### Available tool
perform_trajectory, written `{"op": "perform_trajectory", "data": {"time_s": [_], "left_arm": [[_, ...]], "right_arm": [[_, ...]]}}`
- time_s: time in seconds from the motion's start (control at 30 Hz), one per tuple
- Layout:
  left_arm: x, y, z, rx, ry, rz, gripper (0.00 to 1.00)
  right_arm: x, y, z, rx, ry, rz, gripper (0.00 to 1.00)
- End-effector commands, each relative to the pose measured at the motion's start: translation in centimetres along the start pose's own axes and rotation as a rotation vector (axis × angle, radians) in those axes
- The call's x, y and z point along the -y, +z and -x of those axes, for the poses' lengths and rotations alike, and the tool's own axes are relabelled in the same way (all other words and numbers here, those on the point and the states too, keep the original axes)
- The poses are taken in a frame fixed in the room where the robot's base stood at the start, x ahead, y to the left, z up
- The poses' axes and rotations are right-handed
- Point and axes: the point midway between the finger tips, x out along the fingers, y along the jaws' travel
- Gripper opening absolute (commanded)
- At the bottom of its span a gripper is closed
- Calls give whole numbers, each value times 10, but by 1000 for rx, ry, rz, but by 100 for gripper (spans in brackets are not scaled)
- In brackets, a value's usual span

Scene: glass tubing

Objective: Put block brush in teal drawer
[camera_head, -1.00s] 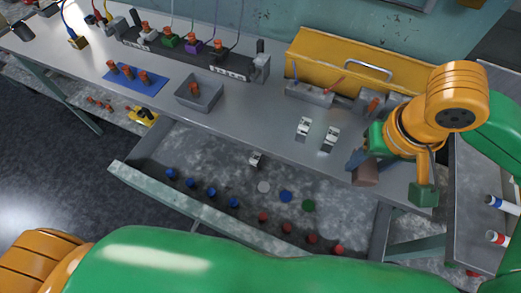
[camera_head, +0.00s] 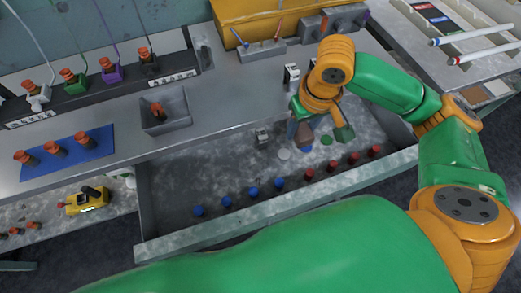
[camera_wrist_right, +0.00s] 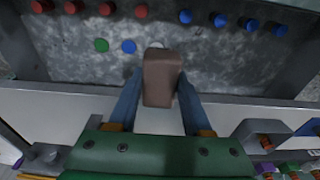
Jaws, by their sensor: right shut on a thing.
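The block brush, a brown block (camera_head: 303,137), is in my right gripper (camera_head: 301,120). In the right wrist view the brown block (camera_wrist_right: 161,78) sits between the two blue fingers (camera_wrist_right: 157,100), and the jaws are shut on it. The teal drawer (camera_head: 270,208) is pulled out below the bench. In the head view the gripper and block appear over the drawer's back part, near the bench edge; their height above its floor is hard to judge. My left gripper is not in view.
Rows of blue pegs (camera_head: 254,191) and red pegs (camera_head: 332,166) line the drawer's front. A white disc (camera_head: 284,154) and a green disc (camera_head: 326,141) lie near the block. A small white-and-dark item (camera_head: 262,135) is at the back. The drawer's left middle is clear.

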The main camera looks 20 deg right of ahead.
Motion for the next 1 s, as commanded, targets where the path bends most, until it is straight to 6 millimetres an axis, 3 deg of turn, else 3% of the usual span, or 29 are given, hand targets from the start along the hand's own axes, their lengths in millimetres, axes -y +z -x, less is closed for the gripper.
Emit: {"op": "perform_trajectory", "data": {"time_s": [0.03,0.2,0.43,0.57,0.73,0.83,1.0], "left_arm": [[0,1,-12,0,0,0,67],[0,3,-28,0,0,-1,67],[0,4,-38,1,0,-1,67],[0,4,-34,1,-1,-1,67],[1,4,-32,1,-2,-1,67],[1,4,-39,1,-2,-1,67],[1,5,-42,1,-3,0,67]], "right_arm": [[-6,3,-18,5,2,-4,5],[-28,6,-52,5,2,2,5],[-44,9,-78,1,-3,14,5],[-15,-3,-92,-1,-11,20,5],[38,-24,-120,0,-7,20,5],[55,-28,-151,2,-3,17,5],[71,-34,-173,0,-3,15,5]]}}
